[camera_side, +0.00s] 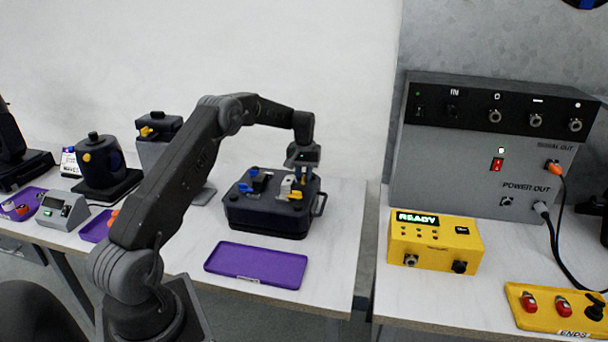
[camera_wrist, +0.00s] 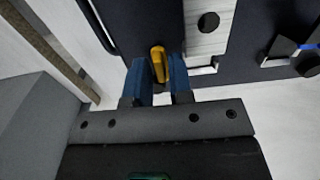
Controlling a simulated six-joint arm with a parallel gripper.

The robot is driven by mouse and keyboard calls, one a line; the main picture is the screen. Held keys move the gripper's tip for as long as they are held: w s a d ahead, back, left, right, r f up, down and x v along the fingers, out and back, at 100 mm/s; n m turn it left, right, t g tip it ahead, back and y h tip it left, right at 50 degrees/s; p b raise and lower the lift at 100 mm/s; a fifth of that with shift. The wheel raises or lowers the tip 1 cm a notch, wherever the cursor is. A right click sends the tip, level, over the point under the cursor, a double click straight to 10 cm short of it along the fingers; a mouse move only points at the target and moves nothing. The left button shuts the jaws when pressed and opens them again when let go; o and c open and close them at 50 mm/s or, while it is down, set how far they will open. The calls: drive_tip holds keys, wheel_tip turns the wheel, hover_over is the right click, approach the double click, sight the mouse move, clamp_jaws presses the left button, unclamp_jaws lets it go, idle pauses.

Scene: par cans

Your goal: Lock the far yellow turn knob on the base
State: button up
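The base (camera_side: 268,218) is a dark box on the left table in the side view. My gripper (camera_side: 304,178) points down over the right end of the base. In the wrist view, a yellow knob (camera_wrist: 158,62) lies between the blue fingertips of my gripper (camera_wrist: 162,72), slightly tilted. The gap around it is narrow; I cannot tell whether both fingers press on it. The knob's lower end is partly hidden.
A purple tray (camera_side: 256,265) lies in front of the base. A metal handle (camera_side: 320,204) sticks out from the base's right side. A yellow READY box (camera_side: 435,245) and a grey power unit (camera_side: 450,170) stand on the right table. Dark devices (camera_side: 100,165) stand further left.

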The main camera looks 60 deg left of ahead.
clamp_jaws()
drive_tip(key=shift+n, duration=0.3)
drive_tip(key=n, duration=1.7)
drive_tip(key=shift+r, duration=0.1)
drive_tip(key=shift+n, duration=0.3)
idle(0.5)
